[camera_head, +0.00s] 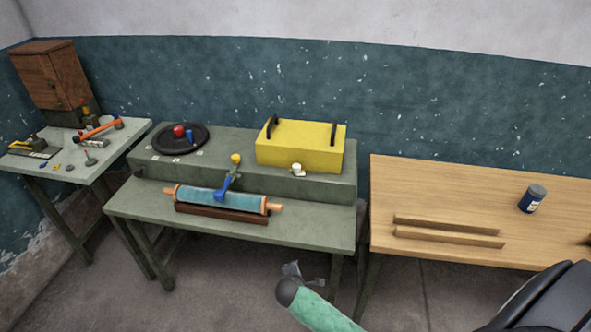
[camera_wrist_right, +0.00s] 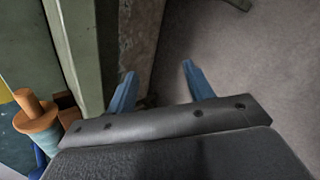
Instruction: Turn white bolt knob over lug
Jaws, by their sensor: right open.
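A small white knob (camera_head: 298,168) sits at the front of the yellow box (camera_head: 300,146), on the raised back tier of the green bench. A bolt or lug is too small to make out there. My right gripper (camera_head: 303,275) is low in front of the bench, well apart from the knob. In the right wrist view my right gripper (camera_wrist_right: 157,78) is open and empty, its blue fingers over the floor beside the bench edge. The knob does not show in that view. My left gripper is not in view.
A black round plate (camera_head: 181,139) is on the back tier. A wooden table (camera_head: 480,195) with a blue jar (camera_head: 532,199) stands right.

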